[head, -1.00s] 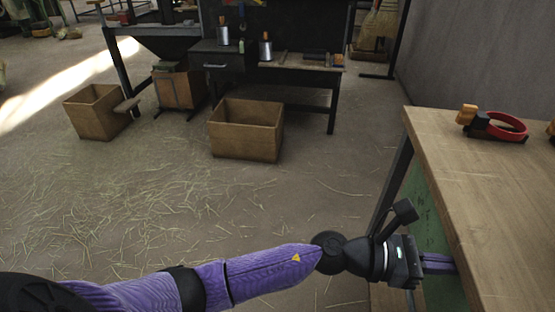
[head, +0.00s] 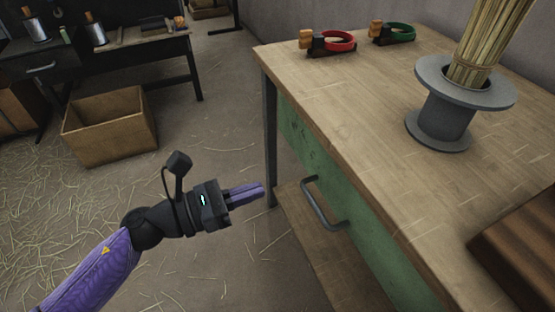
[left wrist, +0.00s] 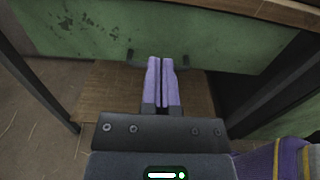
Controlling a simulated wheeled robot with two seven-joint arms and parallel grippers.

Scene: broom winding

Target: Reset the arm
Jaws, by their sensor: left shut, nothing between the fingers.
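My left gripper (head: 247,193) is shut and empty. In the head view it hangs in the air left of the workbench, at about the height of the green drawer front (head: 335,205). In the left wrist view the closed purple fingers (left wrist: 162,82) point at the green drawer front (left wrist: 150,35), with the drawer handle (left wrist: 188,66) partly hidden behind them. They appear apart from it. My right gripper is not in view.
The wooden workbench (head: 350,95) bears a red ring tool (head: 335,42), a green ring tool (head: 396,33) and a grey spool (head: 447,112) holding a straw bundle (head: 490,45). A box (head: 108,125) stands on the straw-strewn floor. A lower shelf (head: 330,265) juts out.

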